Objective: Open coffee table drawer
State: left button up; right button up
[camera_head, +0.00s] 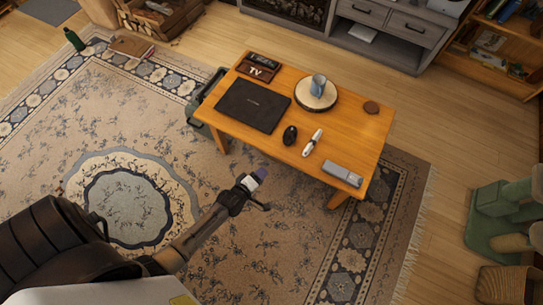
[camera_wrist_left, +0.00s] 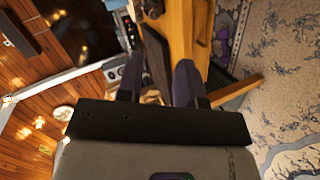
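The orange wooden coffee table (camera_head: 352,125) stands on the rug in the head view. Its near long side faces my left arm, but I cannot make out a drawer front or handle there. My left gripper (camera_head: 255,181) is just in front of that side, below the tabletop's level in the picture. In the left wrist view the two fingers of my left gripper (camera_wrist_left: 159,78) are apart. The wooden table edge (camera_wrist_left: 186,22) lies just beyond them, with a dark strip between the fingers that I cannot identify. My right gripper is not in view.
A cat tree (camera_head: 500,220) stands at right. The patterned rug (camera_head: 285,235) in front is clear.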

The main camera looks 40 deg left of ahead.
aim_at(272, 159)
pick_arm(q)
notch_tip(272, 159, down, 12)
jog(key=a+n+t+y+b, duration=0.2)
jog(key=n+b, duration=0.2)
jog(key=b, duration=0.4)
jog(key=shift+n, duration=0.5)
jog(key=shift+s+a+f+b+x, duration=0.1)
jog(key=shift+a+f+b+x, duration=0.1)
jog(key=shift+b+x, duration=1.65)
jog(key=shift+s+a+f+b+x, duration=0.15)
jog(key=shift+b+x, duration=0.45)
jog(key=shift+x, duration=2.35)
jog(key=shift+w+a+f+b+x, duration=0.2)
jog(key=shift+b+x, duration=1.05)
jog(key=shift+x, duration=1.2)
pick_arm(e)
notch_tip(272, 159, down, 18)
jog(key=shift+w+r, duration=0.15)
pick_arm(q)
jog(key=shift+s+d, duration=0.1)
jog(key=shift+s, duration=0.15)
jog(key=shift+c, duration=0.4)
grip_shut()
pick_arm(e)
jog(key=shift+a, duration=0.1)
